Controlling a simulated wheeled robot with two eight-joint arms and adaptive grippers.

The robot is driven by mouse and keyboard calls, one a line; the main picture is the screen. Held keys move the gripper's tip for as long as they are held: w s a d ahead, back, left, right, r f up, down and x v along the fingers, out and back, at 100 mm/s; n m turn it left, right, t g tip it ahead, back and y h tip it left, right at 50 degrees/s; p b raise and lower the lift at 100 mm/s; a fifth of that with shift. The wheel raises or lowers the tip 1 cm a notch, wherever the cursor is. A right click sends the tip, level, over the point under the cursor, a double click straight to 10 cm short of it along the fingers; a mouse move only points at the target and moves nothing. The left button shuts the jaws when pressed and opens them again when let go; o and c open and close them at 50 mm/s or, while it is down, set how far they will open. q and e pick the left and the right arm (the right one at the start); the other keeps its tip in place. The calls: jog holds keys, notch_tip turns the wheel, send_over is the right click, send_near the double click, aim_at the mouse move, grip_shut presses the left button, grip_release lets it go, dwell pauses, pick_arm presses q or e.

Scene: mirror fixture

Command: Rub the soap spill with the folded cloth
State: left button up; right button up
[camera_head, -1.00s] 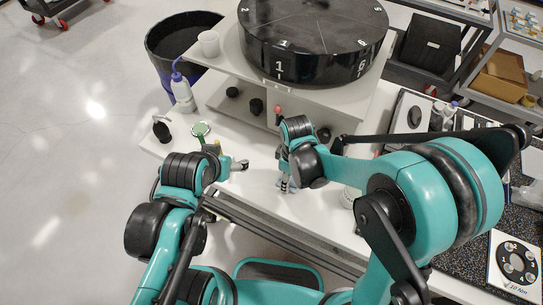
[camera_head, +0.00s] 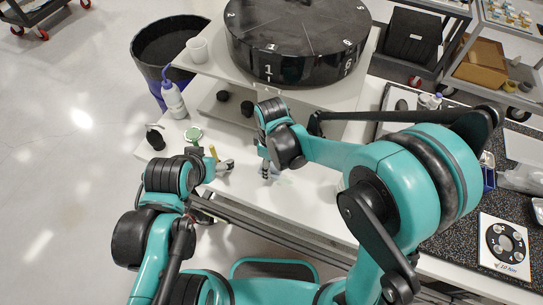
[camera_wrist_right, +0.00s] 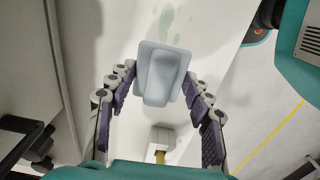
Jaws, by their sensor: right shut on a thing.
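The folded cloth (camera_wrist_right: 160,78) is a pale blue-grey pad between the fingers of my right gripper (camera_wrist_right: 158,98). The gripper is shut on it, low over the white table. The soap spill (camera_wrist_right: 166,20) shows as pale green patches just beyond the cloth in the right wrist view. It is very faint in the head view (camera_head: 284,181), beside the right gripper (camera_head: 267,170). I cannot tell whether the cloth touches the table. My left gripper (camera_head: 225,167) is over the table to the left, its jaw opening unclear.
A black drum (camera_head: 298,40) stands on a raised shelf behind the grippers, with a white cup (camera_head: 197,49) at its left. A wash bottle (camera_head: 173,98) and a green-rimmed round item (camera_head: 194,134) stand at the left. A white block with a yellow part (camera_wrist_right: 160,138) is near the cloth.

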jog(key=shift+w+a+r+p, duration=0.15)
jog(key=shift+r+p, duration=0.35)
jog(key=shift+r, duration=0.45)
jog(key=shift+r+p, duration=0.6)
jog(key=shift+r, duration=0.3)
